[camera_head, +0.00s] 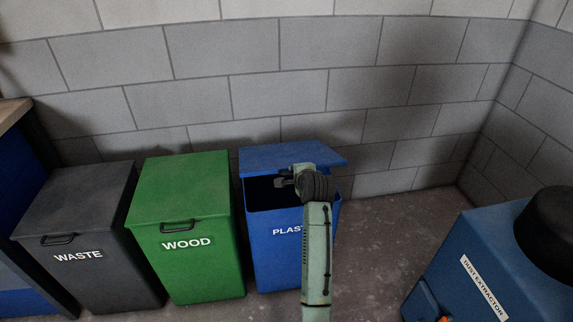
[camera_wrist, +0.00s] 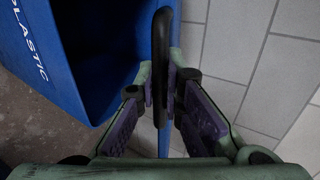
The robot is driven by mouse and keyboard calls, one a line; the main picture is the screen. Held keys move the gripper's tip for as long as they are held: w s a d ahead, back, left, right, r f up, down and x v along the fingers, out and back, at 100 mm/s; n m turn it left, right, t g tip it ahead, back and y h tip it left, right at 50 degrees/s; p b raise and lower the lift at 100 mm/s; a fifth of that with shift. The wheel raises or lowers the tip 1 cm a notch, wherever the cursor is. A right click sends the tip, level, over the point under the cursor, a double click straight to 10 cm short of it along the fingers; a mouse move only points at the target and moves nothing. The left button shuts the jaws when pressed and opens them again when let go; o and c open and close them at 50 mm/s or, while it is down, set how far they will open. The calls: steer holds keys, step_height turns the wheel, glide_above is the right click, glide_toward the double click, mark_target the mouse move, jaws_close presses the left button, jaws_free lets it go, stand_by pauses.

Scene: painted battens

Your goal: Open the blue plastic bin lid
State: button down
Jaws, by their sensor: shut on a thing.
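The blue plastic bin (camera_head: 268,240) stands at the right end of a row of bins, its white label partly hidden behind my arm. Its blue lid (camera_head: 262,160) is raised and tilted up toward the wall, and a dark gap shows the inside. In the wrist view the bin (camera_wrist: 40,50) is at the left, with its dark opening in sight. My gripper (camera_head: 284,182) is at the front of the raised lid. In the wrist view my gripper (camera_wrist: 163,90) has its fingers closed around the black lid handle (camera_wrist: 162,45).
The green wood bin (camera_head: 185,240) and the grey waste bin (camera_head: 90,265) stand to the left, both with lids down. A grey block wall (camera_head: 330,90) is close behind. A blue dust extractor (camera_head: 480,260) is at the right. Floor (camera_head: 385,235) between it and the plastic bin is clear.

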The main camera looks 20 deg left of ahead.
steer(key=shift+g+h, duration=0.4)
steer(key=shift+g, duration=0.3)
steer(key=shift+w+a+r, duration=0.35)
steer(key=shift+w+r, duration=0.15)
steer(key=shift+r, duration=0.7)
steer(key=shift+w+a+r, duration=0.4)
steer(key=shift+w+r, duration=0.15)
steer(key=shift+r, duration=0.65)
steer(key=shift+w+a+r, duration=0.35)
steer(key=shift+w+r, duration=0.15)
steer(key=shift+r, duration=0.7)
steer(key=w+a+r+g+h, duration=0.1)
steer(key=w+a+r, duration=0.1)
steer(key=w+r, duration=0.2)
steer(key=shift+w+a+r, duration=0.15)
steer(key=shift+a+r, duration=0.25)
steer(key=shift+r, duration=0.65)
steer(key=shift+r, duration=0.1)
steer(key=w+a+r+g, duration=0.1)
steer(key=w+a+r, duration=0.2)
steer(key=w+r, duration=0.1)
steer(key=shift+w+a+r+g+h, duration=0.3)
steer(key=shift+w+r+h, duration=0.1)
steer(key=shift+w, duration=0.2)
